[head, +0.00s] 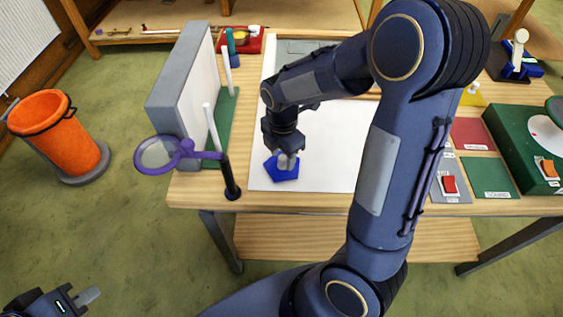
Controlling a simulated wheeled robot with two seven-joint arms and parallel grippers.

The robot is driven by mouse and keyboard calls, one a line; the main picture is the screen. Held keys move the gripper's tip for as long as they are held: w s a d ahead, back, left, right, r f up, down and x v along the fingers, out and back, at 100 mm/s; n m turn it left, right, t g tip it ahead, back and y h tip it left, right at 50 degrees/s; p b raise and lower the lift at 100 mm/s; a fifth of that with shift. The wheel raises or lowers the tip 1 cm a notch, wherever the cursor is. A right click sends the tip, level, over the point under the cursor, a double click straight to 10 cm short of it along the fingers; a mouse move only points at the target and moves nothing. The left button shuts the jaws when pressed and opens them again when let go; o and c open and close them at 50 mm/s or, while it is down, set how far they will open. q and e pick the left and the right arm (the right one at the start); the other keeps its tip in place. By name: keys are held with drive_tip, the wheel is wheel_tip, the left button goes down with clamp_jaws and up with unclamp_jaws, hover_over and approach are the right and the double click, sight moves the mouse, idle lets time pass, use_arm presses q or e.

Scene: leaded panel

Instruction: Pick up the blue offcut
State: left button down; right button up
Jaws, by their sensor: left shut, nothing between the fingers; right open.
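The blue offcut (284,177) is a small flat angular piece. It lies on the white sheet (325,150) near the front left corner of the table. My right gripper (288,162) points down right over the offcut, and its fingers hide the middle of it. That gripper is open; I cannot tell whether its fingertips touch the piece. My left gripper (88,296) is shut and empty at the lower left, off the table and far from the offcut.
A purple-rimmed magnifier (158,153) on a dark stand and a grey upright panel (180,88) stand left of the sheet. A green box (522,135) and coloured mats (471,134) are on the right. An orange bin (58,132) stands on the floor. My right arm covers the table's middle.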

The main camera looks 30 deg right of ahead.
drive_tip(key=shift+f, duration=0.95)
drive_tip(key=c, duration=0.9)
drive_tip(key=shift+r, duration=0.1)
